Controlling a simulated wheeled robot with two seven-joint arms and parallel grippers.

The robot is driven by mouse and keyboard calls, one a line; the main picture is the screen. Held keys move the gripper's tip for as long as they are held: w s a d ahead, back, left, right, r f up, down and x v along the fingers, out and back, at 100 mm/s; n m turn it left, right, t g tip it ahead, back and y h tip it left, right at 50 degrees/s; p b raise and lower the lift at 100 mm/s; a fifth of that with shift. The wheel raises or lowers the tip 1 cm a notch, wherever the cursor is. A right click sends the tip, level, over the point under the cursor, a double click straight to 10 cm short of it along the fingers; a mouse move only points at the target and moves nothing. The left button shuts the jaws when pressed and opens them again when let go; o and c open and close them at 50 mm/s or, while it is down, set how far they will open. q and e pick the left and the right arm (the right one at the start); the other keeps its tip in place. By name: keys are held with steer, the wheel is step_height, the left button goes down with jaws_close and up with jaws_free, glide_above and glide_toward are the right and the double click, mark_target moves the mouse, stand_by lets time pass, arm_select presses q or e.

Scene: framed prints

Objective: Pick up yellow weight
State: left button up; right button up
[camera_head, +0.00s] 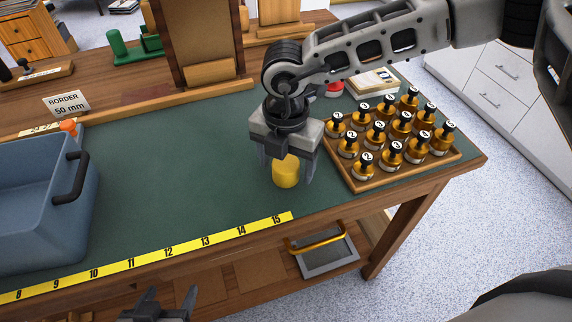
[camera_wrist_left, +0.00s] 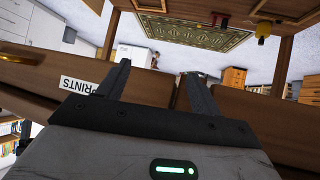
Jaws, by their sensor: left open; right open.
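The yellow weight (camera_head: 286,172) is a small yellow cylinder standing upright on the green bench mat, left of the bottle tray. My right gripper (camera_head: 289,179) is open and points down over the weight, with one finger on either side of it. The gripper body hides part of the weight's top, and I cannot tell whether the fingers touch it. My left gripper (camera_head: 160,300) is low at the bottom edge of the head view, in front of the bench. In the left wrist view its fingers (camera_wrist_left: 158,74) are apart with nothing between them.
A wooden tray (camera_head: 357,184) of numbered amber bottles stands close right of the weight. A blue bin (camera_head: 30,205) is at the left. A yellow ruler strip (camera_head: 150,258) runs along the front edge. The green mat (camera_head: 180,165) between bin and weight is clear.

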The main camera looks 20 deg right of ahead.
steer(key=shift+f, duration=0.6)
steer(key=c, duration=1.5)
steer(key=shift+r, duration=0.1)
